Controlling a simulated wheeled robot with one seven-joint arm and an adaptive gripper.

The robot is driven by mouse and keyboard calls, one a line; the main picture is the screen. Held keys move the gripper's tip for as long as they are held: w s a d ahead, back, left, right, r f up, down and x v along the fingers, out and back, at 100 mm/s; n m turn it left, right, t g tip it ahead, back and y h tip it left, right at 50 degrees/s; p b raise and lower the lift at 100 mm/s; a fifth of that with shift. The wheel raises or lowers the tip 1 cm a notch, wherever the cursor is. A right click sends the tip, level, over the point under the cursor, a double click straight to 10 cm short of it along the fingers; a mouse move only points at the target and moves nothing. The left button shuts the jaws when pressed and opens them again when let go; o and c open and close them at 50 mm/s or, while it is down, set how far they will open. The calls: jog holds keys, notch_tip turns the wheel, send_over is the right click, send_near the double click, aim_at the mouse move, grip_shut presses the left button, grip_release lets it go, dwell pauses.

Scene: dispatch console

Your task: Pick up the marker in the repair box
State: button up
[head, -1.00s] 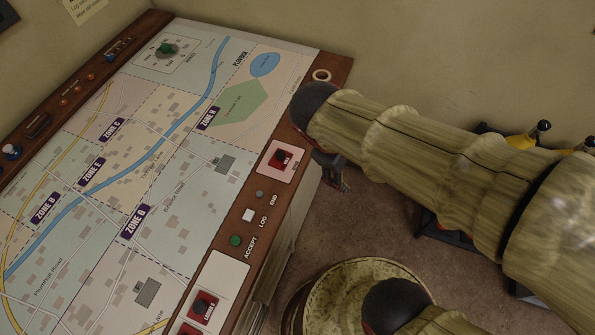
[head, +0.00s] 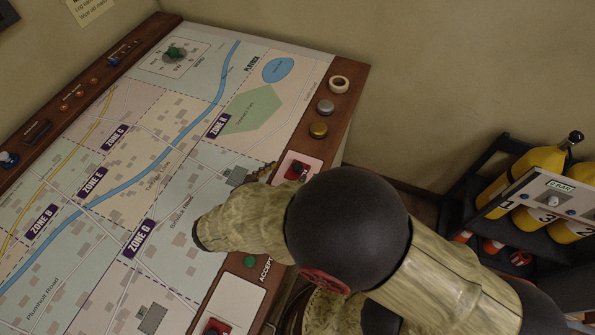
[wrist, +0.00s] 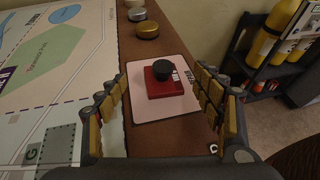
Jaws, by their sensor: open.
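The marker (wrist: 164,80) is a red square block with a round black knob on top. It stands on a pale pink card, the repair box (wrist: 146,108), on the console's wooden edge. The marker also shows in the head view (head: 296,171), partly hidden behind my arm. My gripper (wrist: 161,88) is open and empty in the wrist view, with one finger on each side of the marker in the picture. I cannot tell how far above it the fingers are. In the head view my arm hides most of the gripper.
The map (head: 150,130) fills the console to the left. A gold disc (head: 318,130), a silver disc (head: 325,107) and a white ring (head: 339,85) lie further along the wooden edge. A dark rack (head: 455,205) with yellow cylinders (head: 520,172) stands at right.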

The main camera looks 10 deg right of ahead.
aim_at(294, 168)
jog(key=b+x, duration=0.2)
jog(key=x, duration=0.4)
jog(key=shift+c, duration=1.1)
jog(key=shift+s, duration=0.1)
jog(key=c, duration=1.4)
jog(key=shift+o, duration=0.2)
